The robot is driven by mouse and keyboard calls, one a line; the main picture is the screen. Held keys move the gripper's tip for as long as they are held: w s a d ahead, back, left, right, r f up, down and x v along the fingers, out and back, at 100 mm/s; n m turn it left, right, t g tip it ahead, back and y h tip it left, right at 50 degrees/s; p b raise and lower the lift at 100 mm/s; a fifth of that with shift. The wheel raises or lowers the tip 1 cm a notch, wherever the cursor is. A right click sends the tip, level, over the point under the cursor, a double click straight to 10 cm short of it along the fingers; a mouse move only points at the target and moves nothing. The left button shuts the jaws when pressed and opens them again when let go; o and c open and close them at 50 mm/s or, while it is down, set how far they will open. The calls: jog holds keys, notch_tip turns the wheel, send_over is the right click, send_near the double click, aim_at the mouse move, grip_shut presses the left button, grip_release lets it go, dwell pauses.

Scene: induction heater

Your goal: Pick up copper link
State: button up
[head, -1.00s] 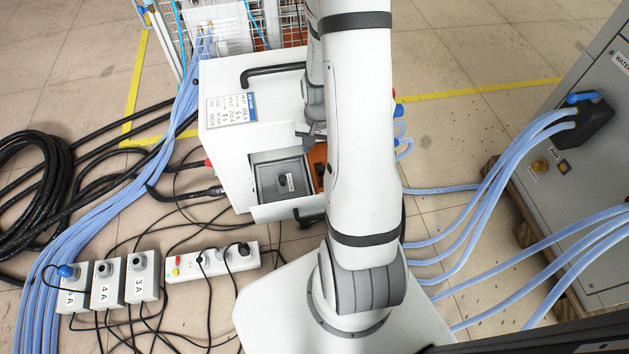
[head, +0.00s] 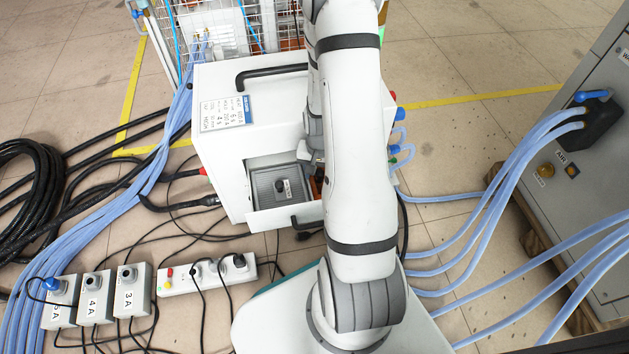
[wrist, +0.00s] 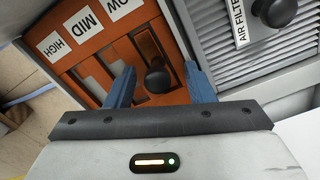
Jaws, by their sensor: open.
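In the wrist view, an orange-copper panel (wrist: 101,68) carries white HIGH, MID and LOW labels with slots beside them. A black round knob (wrist: 157,80) stands at the LOW slot, on what looks like the copper link (wrist: 147,46); the link's exact outline is hard to tell from the panel. My gripper (wrist: 159,68) is open, with one blue finger on each side of the knob. I cannot tell whether either finger touches it. In the head view, my arm hides most of the panel and the gripper.
The white heater cabinet (head: 225,105) has an open bay with a grey air filter (head: 275,188) and its black knob beside the panel. Blue hoses (head: 470,225) run to a grey cabinet at right. Cables and switch boxes (head: 95,296) lie on the floor at left.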

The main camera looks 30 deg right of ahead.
jog(key=shift+c, duration=0.6)
grip_shut()
jog(key=shift+r, duration=0.1)
notch_tip(320, 180, up, 10)
jog(key=p, duration=0.5)
notch_tip(320, 180, up, 5)
jog(key=p, duration=0.3)
jog(key=shift+p, duration=0.4)
